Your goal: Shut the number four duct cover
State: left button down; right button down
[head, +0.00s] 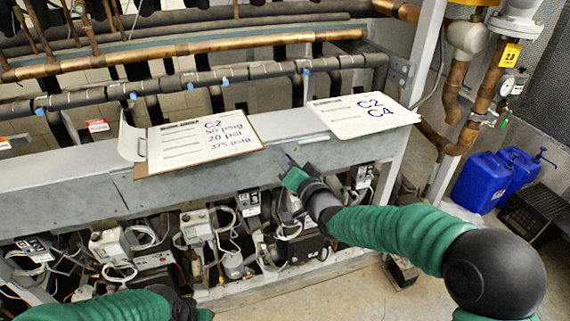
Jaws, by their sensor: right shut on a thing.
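The long grey metal duct (230,183) runs across the middle of the head view, with seams between its panels. No number four shows on it, so I cannot tell its panels apart by number. My right gripper (288,159) is at the duct's upper front edge, between the two clipboards, and is shut on the edge of a grey duct cover (285,127). The fingertips are small and partly hidden by the wrist.
A brown clipboard with papers (205,142) and white papers marked C2 C4 (365,114) lie on the duct top. Pipes (190,80) run behind. Compressors and wiring (195,226) fill the space below. Blue jugs (482,180) stand on the floor at right.

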jog(key=shift+s+a+f+n+t+h+b, duration=0.1)
jog(key=shift+n+h+b, duration=0.45)
jog(key=shift+n+b, duration=1)
jog(key=shift+a+f+n+t+h+b, duration=0.1)
jog(key=shift+n+h+b, duration=0.5)
jog(key=shift+n, duration=1.7)
jog(key=shift+s+a+n+t+h+b, duration=0.1)
jog(key=shift+n+h+b, duration=0.35)
jog(key=shift+n+b, duration=1.15)
jog(key=shift+n+p, duration=0.4)
jog(key=shift+n, duration=0.05)
jog(key=c, duration=1.6)
grip_release()
jog(key=shift+c, duration=0.2)
jog(key=o, duration=0.3)
jog(key=shift+w, duration=0.2)
jog(key=shift+o, duration=0.2)
jog(key=shift+r, duration=0.1)
jog(key=shift+s, duration=0.1)
